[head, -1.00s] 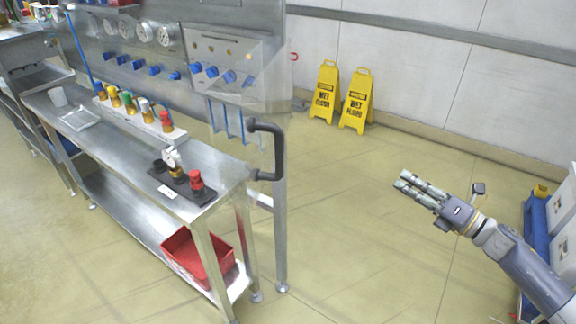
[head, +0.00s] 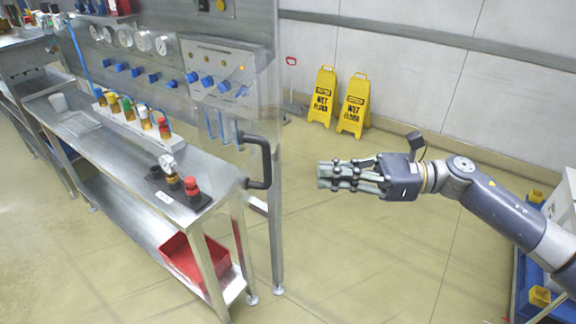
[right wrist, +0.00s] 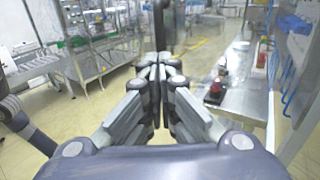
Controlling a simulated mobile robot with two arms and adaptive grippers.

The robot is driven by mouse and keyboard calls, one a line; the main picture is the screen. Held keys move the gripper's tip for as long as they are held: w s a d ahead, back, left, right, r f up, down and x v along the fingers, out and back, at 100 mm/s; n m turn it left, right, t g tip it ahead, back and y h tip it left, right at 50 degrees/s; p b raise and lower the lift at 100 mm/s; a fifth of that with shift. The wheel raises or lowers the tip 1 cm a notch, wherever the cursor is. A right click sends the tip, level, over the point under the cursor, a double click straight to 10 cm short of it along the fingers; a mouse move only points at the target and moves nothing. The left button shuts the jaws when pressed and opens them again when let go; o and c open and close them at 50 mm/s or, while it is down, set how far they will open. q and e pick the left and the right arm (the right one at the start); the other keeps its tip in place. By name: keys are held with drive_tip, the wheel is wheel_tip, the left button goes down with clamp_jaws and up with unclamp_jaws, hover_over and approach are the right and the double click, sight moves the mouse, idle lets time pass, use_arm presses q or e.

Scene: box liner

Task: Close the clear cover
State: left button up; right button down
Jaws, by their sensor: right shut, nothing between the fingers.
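The clear cover (head: 222,128) is a see-through pane standing out from the steel panel in the head view. Its edges are hard to make out. A black D-shaped handle (head: 264,162) is at its right edge. My right gripper (head: 322,175) is shut and empty, pointing left toward the handle, with a visible gap between them in the picture. In the right wrist view its fingers (right wrist: 158,62) are together, and a dark upright bar, seemingly the handle (right wrist: 160,22), shows beyond them. My left gripper is not in view.
Two yellow wet-floor signs (head: 338,102) stand by the wall.

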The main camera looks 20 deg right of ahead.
drive_tip(key=p+x, duration=0.4)
drive_tip(key=x, duration=0.4)
idle(0.4)
